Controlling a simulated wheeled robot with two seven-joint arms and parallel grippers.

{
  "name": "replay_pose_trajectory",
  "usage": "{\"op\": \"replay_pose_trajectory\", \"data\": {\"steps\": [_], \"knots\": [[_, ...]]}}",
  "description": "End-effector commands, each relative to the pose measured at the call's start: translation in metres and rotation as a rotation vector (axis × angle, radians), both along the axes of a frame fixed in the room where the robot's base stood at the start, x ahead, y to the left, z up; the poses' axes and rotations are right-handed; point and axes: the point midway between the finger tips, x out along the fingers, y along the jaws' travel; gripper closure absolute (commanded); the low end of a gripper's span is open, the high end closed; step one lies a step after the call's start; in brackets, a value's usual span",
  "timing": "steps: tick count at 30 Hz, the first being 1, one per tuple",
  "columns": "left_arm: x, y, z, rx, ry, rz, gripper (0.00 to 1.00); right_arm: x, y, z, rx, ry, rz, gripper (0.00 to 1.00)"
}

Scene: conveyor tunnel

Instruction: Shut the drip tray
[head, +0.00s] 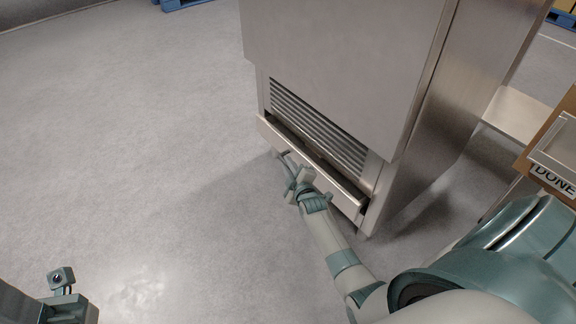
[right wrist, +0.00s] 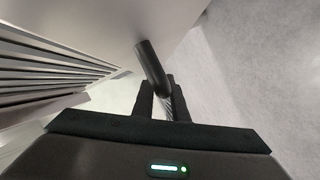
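The drip tray (head: 310,160) is a long, low metal drawer at the foot of the steel machine. It stands out from the machine front, with a dark gap showing behind its front panel. A dark bar handle (right wrist: 152,68) runs in between the fingers of my right gripper (right wrist: 164,98) in the right wrist view. These fingers are close together on the bar. In the head view my right gripper (head: 294,176) is at the tray's front, partly covering it. My left gripper (head: 62,278) shows only in part at the lower left, away from the tray; its fingers are unclear.
The steel machine (head: 340,60) rises above the tray, with a slatted vent (head: 318,128) just over it. A crate marked DONE (head: 553,172) and a metal shelf (head: 515,112) stand at the right. The grey floor to the left is clear.

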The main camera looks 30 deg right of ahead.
Motion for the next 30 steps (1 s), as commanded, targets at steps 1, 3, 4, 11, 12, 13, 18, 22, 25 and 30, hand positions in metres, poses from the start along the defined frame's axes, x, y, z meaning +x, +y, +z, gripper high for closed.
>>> {"op": "replay_pose_trajectory", "data": {"steps": [1,3,4,11,12,13,18,22,25,30], "knots": [[0.000,0.000,-0.001,0.002,0.001,0.001,0.70,0.000,0.000,0.000,0.000,0.000,0.000,1.00],[0.000,0.000,-0.001,0.002,0.003,0.001,0.70,0.000,0.000,0.000,0.000,0.000,0.000,1.00],[0.000,0.000,-0.002,0.003,0.004,0.001,0.70,0.000,0.000,0.000,0.000,0.000,0.000,1.00],[0.001,0.000,-0.005,0.004,0.014,0.001,0.70,0.001,-0.011,-0.001,-0.003,0.001,0.001,1.00],[0.001,0.000,-0.005,0.004,0.014,0.001,0.70,0.001,-0.016,-0.001,-0.004,0.001,0.001,1.00],[0.001,0.000,-0.005,0.004,0.014,0.001,0.70,0.001,-0.021,-0.001,-0.004,0.002,0.000,1.00],[0.001,0.000,-0.005,0.006,0.012,0.001,0.70,0.003,-0.042,-0.001,-0.003,0.002,0.001,1.00],[0.001,0.000,-0.002,0.005,0.002,0.001,0.70,0.003,-0.047,0.000,0.000,0.000,0.000,1.00],[0.001,0.000,-0.001,0.005,-0.004,0.001,0.70,0.003,-0.047,0.000,-0.001,0.000,-0.001,1.00],[0.001,0.000,0.000,0.004,-0.006,0.000,0.70,0.003,-0.048,0.000,-0.002,0.001,-0.002,0.73]]}}
